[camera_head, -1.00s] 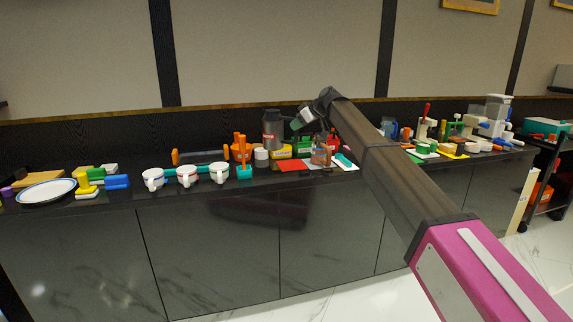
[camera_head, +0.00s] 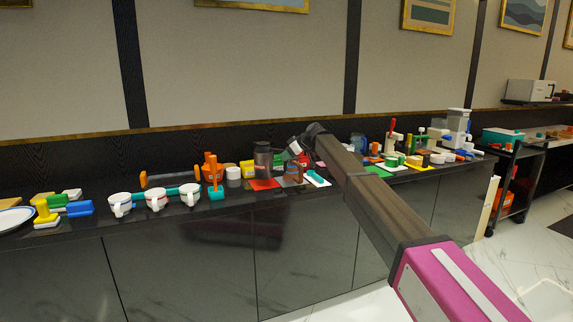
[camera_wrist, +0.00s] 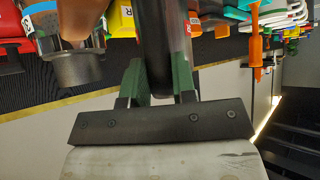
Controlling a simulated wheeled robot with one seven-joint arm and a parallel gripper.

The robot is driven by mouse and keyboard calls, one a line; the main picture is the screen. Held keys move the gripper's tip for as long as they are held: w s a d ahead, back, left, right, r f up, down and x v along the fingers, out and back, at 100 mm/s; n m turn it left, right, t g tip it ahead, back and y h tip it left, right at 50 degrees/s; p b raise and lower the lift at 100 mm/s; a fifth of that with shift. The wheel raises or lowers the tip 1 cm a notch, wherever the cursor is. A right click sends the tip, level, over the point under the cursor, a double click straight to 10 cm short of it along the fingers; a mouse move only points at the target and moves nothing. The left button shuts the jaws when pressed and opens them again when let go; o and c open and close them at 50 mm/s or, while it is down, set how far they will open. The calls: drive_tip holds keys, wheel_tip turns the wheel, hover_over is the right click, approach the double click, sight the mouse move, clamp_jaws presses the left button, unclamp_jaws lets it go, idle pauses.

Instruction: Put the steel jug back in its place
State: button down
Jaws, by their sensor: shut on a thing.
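My gripper (camera_head: 282,155) comes from the right and is shut on the jug's side. In the wrist view the green finger pads of my gripper (camera_wrist: 160,80) close on both sides of the dark, shiny jug (camera_wrist: 163,38).
A brown jar (camera_head: 294,172) and a white mat (camera_head: 317,180) lie just right of the red mat. A white tub (camera_head: 233,173) and teal holder (camera_head: 216,192) stand to the left. White cups (camera_head: 157,200) are farther left. Yellow and green boxes crowd behind.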

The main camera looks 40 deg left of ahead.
drive_tip(key=shift+f, duration=1.65)
drive_tip(key=c, duration=0.9)
unclamp_jaws()
drive_tip(key=shift+f, duration=0.15)
